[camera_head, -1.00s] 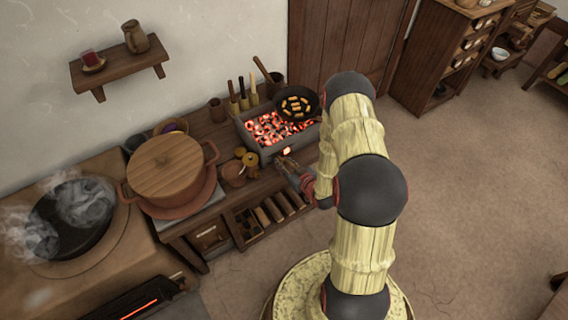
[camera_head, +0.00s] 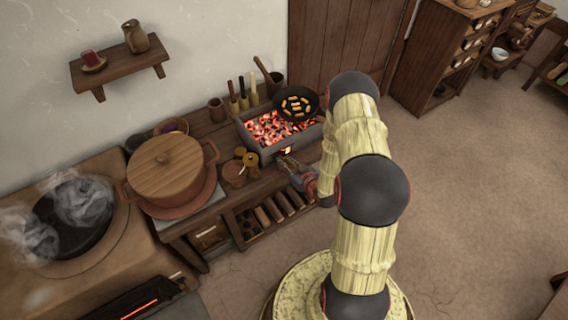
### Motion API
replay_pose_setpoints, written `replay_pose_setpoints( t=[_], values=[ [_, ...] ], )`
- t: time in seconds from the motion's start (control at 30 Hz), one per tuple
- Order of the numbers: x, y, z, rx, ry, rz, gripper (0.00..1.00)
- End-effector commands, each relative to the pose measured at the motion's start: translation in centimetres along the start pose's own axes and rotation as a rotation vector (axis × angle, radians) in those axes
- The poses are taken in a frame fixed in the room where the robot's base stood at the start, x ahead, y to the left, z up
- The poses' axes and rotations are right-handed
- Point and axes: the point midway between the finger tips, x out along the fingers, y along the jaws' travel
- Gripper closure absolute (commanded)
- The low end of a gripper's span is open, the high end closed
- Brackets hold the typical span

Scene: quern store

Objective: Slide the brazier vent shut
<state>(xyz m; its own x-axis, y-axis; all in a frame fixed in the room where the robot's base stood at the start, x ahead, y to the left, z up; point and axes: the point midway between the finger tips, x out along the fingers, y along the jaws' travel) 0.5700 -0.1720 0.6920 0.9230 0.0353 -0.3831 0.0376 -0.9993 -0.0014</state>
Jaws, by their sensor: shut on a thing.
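The brazier (camera_head: 250,141) is a grey open box of glowing red coals on the wooden counter. A round black pan (camera_head: 297,104) with yellow-brown pieces sits over its right part. A small orange glow shows at the vent opening (camera_head: 286,151) low on the brazier's front face. My gripper (camera_head: 287,163) is at that front face, just below the glow, shut on a small part there, which looks to be the vent's slide. The fingers hide most of that part, and its shape is too small to make out.
A steaming dark basin (camera_head: 75,225) is at far left. Upright tool handles (camera_head: 243,94) stand behind the brazier. The floor (camera_head: 470,200) at right is clear.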

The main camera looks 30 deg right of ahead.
Motion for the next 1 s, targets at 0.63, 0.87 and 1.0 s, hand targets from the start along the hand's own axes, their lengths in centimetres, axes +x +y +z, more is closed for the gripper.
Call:
replay_pose_setpoints(
  t=[0.63,0.87,1.0],
  values=[
    [0.0,4.0,-0.1,0.000,0.001,0.009,0.75],
    [0.0,3.9,-0.1,-0.001,0.001,0.007,0.62],
    [0.0,3.8,-0.1,-0.001,0.001,0.006,0.60]
  ],
)
